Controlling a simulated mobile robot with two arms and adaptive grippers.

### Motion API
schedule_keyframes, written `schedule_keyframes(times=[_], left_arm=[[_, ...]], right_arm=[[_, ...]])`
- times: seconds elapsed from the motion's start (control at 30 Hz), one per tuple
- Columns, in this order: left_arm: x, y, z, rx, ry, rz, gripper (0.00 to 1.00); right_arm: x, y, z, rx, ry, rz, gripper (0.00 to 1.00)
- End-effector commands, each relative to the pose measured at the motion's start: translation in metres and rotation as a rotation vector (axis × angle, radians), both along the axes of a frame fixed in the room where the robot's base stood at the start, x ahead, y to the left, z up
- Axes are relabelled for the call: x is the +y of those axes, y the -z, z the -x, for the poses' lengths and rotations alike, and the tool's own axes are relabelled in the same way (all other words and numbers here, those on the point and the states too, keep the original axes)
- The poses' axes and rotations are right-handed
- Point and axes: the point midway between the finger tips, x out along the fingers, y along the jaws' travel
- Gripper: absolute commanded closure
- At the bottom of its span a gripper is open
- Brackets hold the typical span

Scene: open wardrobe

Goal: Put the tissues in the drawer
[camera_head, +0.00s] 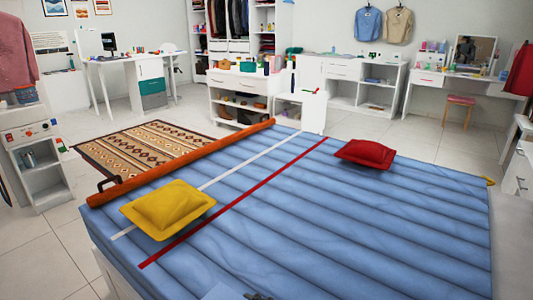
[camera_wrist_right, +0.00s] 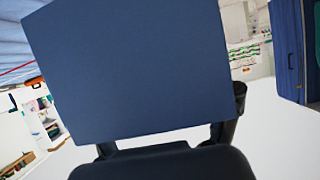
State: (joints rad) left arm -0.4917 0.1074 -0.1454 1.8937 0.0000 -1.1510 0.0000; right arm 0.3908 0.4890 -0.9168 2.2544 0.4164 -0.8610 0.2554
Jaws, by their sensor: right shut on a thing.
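A plain blue box-like thing (camera_wrist_right: 130,70), which I take to be the tissues, fills the middle of the right wrist view. My right gripper (camera_wrist_right: 170,138) is shut on it, with dark fingers at its lower edge; the left finger is mostly hidden behind it. In the head view, a small dark gripper part and a pale blue patch show at the bottom edge, too cut off to identify surely. My left gripper is not identifiable. White drawer fronts (camera_head: 518,172) with dark handles stand at the right edge of the head view and look shut. Another white drawer unit (camera_head: 240,86) stands beyond the bed.
A blue bed (camera_head: 340,220) fills the foreground, with a yellow pillow (camera_head: 168,210) and a red pillow (camera_head: 365,153). A patterned rug (camera_head: 145,148) lies left of it. White desks and shelves line the back. A dark blue upright thing (camera_wrist_right: 287,50) is at right in the wrist view.

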Motion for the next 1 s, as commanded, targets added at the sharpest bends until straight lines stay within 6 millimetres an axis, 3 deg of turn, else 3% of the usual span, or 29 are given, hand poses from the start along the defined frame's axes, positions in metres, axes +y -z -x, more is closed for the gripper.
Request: schedule_keyframes(times=[0.13, 0.23, 0.4, 0.6, 0.87, 1.0], left_arm=[[0.000, 0.000, 0.000, 0.000, 0.000, 0.000, 0.13], [0.000, 0.000, 0.000, 0.000, 0.000, 0.000, 0.13], [0.000, -0.001, 0.000, 0.000, 0.000, 0.000, 0.13], [0.000, -0.001, 0.000, 0.000, 0.000, 0.000, 0.13], [0.000, -0.001, 0.000, 0.000, 0.000, 0.000, 0.13], [0.001, 0.007, 0.005, 0.014, 0.002, -0.002, 0.13]], right_arm=[[-0.024, -0.024, -0.018, 0.001, 0.154, -0.012, 0.63], [-0.063, -0.033, -0.034, 0.007, 0.326, -0.011, 0.63], [-0.138, -0.033, -0.048, 0.008, 0.602, -0.004, 0.63], [-0.203, -0.025, -0.046, 0.003, 0.819, -0.001, 0.63], [-0.256, -0.015, -0.035, 0.000, 0.992, 0.001, 0.63], [-0.253, -0.034, -0.036, -0.004, 0.982, -0.001, 0.63]])
